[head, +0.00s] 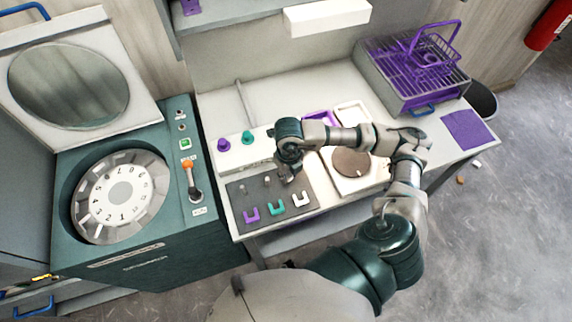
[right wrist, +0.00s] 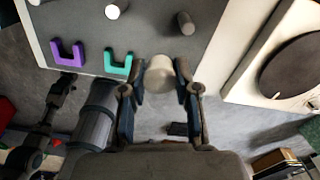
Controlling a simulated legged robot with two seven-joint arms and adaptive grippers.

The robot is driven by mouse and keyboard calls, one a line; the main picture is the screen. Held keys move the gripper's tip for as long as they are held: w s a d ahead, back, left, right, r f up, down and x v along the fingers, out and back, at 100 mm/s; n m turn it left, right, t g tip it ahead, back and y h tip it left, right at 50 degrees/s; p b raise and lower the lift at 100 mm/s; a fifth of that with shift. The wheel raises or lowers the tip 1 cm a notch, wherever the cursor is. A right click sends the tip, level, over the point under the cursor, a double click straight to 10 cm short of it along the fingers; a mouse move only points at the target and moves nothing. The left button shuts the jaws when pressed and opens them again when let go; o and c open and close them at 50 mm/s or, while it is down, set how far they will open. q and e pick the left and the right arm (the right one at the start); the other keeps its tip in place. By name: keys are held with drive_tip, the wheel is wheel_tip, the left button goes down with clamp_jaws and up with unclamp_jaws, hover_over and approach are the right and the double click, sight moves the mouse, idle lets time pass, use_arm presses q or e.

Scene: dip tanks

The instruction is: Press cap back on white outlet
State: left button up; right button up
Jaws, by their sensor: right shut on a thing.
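The white outlet block (head: 242,155) stands at the back of the bench's left part, with a purple cap (head: 223,145) and a teal cap (head: 247,137) on it. My right gripper (head: 289,176) hides the block's right end, so the white outlet cannot be seen. In the right wrist view my right gripper (right wrist: 160,80) is shut on a rounded white cap (right wrist: 160,75). It holds the cap over the front edge of the grey mat (head: 236,200). My left gripper is not in view.
On the mat are a purple clip (head: 251,215), a teal clip (head: 276,208), a white clip (head: 300,199) and short posts (head: 267,181). A round brown plate (head: 351,162) lies to the right.

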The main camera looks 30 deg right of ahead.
drive_tip(key=w+d, duration=0.1)
drive_tip(key=w, duration=0.3)
drive_tip(key=w+d+r+p, duration=0.1)
drive_tip(key=w, duration=0.3)
drive_tip(key=w+d+r+p, duration=0.1)
drive_tip(key=w, duration=0.3)
drive_tip(key=shift+w, duration=0.35)
drive_tip(key=w+d, duration=0.1)
drive_tip(key=w, duration=0.1)
drive_tip(key=w+d+p, duration=0.1)
drive_tip(key=w, duration=0.2)
drive_tip(key=w+d, duration=0.1)
drive_tip(key=w, duration=0.2)
drive_tip(key=shift+w+d+r+p, duration=0.15)
drive_tip(key=shift+w+d+p, duration=0.05)
drive_tip(key=shift+d+p, duration=0.1)
drive_tip(key=shift+w, duration=0.1)
drive_tip(key=shift+f+b, duration=1.45)
drive_tip(key=shift+f, duration=0.8)
drive_tip(key=shift+r, duration=0.15)
drive_tip(key=shift+f, duration=0.4)
drive_tip(key=shift+f, duration=0.25)
